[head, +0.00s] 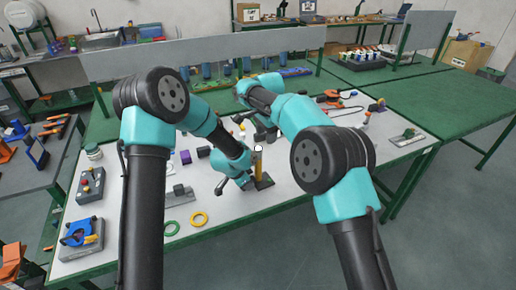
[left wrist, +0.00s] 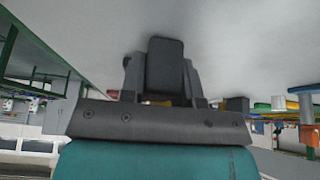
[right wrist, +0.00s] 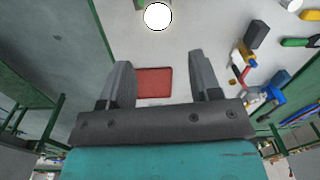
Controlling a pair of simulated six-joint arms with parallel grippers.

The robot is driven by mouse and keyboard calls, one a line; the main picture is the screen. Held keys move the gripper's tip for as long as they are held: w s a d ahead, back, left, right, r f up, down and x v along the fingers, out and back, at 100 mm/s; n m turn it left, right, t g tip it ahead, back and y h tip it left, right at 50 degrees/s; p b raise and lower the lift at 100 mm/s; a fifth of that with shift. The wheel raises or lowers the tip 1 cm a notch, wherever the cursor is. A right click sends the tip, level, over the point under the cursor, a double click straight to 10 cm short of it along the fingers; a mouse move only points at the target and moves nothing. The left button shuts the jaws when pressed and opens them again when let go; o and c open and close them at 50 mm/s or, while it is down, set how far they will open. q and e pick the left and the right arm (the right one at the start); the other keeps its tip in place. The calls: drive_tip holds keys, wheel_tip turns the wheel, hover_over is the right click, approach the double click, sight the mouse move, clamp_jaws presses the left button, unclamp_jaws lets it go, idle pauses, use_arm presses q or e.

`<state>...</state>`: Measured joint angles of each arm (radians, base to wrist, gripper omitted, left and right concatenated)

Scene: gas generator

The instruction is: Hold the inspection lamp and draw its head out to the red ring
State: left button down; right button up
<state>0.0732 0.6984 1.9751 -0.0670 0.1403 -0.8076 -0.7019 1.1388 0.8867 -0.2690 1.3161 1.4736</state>
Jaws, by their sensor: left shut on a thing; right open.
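In the left wrist view the jaws (left wrist: 160,66) close around a dark block, with a little yellow behind. The glowing lamp head (right wrist: 157,16) shows beyond my right gripper (right wrist: 158,62), which is open and empty. I cannot make out a red ring on the lamp.
A yellow ring (head: 198,219) and a green ring (head: 172,228) lie on the table front. A red patch (right wrist: 153,82) lies under the right jaws. Blocks and tools crowd the table behind the lamp. A flat trowel-like tool (head: 405,138) lies at the right.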

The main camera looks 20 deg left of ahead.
sight(258, 148)
drive_tip(key=s+a+r, duration=0.2)
drive_tip(key=shift+a+r+m, duration=0.1)
drive_tip(key=shift+r+m, duration=0.25)
drive_tip(key=shift+m, duration=0.05)
drive_tip(key=shift+f, duration=0.1)
drive_tip(key=shift+f, duration=4.45)
drive_tip(key=shift+c, duration=0.3)
drive_tip(key=c, duration=0.7)
drive_tip(key=shift+r, duration=0.15)
